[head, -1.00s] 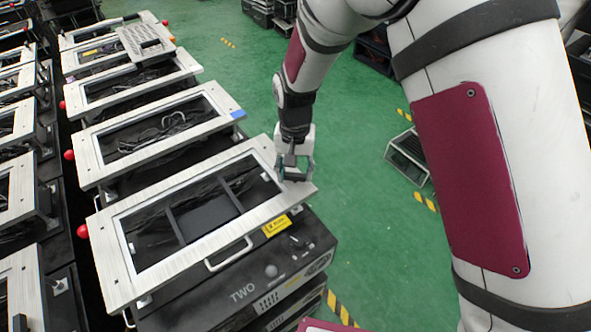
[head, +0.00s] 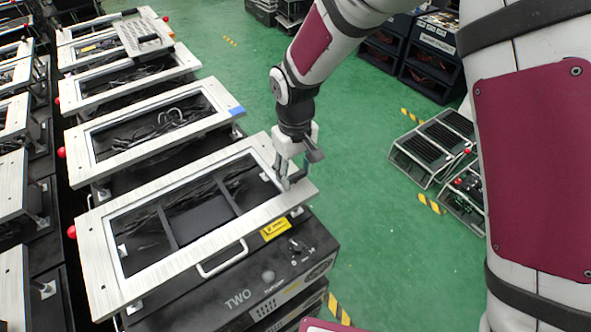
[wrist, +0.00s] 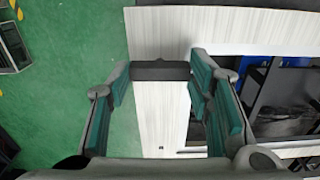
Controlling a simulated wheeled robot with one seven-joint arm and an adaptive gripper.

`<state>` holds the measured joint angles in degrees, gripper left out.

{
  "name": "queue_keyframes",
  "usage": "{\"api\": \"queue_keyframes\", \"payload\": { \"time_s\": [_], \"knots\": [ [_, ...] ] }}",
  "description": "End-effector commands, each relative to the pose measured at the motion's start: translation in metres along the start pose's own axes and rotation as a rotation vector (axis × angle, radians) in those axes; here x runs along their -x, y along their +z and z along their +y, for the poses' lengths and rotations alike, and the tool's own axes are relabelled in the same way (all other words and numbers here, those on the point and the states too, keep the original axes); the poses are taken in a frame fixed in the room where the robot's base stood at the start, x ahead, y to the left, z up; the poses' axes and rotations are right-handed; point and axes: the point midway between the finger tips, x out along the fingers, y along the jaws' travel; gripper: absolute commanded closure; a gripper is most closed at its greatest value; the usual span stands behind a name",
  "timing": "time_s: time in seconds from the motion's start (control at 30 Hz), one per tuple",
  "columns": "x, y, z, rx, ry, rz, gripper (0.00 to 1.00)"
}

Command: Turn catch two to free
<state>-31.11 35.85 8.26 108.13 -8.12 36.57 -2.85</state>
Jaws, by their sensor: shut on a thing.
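The black unit marked TWO (head: 238,298) stands nearest, with a pale metal frame (head: 180,262) on top. My gripper (head: 290,183) is at the right end of this frame, pointing down. In the wrist view, a short dark grey bar (wrist: 160,70) lies across the pale metal between my fingertips (wrist: 160,82). Its two ends meet the fingers, and my gripper is shut on it. I take this bar to be the lever of catch two. The fingers hide its ends, and its markings cannot be read. In the head view my gripper hides most of it.
A handle (head: 222,262), a yellow label (head: 275,229) and a small black knob (head: 298,248) are on the unit's near side. Similar framed units (head: 150,140) stand behind. Open green floor (head: 370,240) lies to the right, with black racks (head: 432,150) beyond.

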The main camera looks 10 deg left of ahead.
Motion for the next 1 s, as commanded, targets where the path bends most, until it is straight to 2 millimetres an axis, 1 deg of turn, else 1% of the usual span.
{"api": "queue_keyframes", "payload": {
  "time_s": [0.2,0.57,0.6,0.67,0.7,1.0],
  "knots": [
    [-0.0003,0.0002,0.0,0.033,0.0,-0.001,0.81],
    [-0.0002,0.0004,0.0,0.037,0.0,-0.001,0.81],
    [-0.0002,0.0004,0.0,0.037,0.0,-0.001,0.51],
    [-0.0002,0.0004,0.0,0.037,0.0,-0.001,0.38],
    [-0.0002,0.0003,0.0,0.036,0.0,-0.001,0.33],
    [0.0006,0.0001,0.0,0.035,0.0,0.0,0.33]
  ]
}}
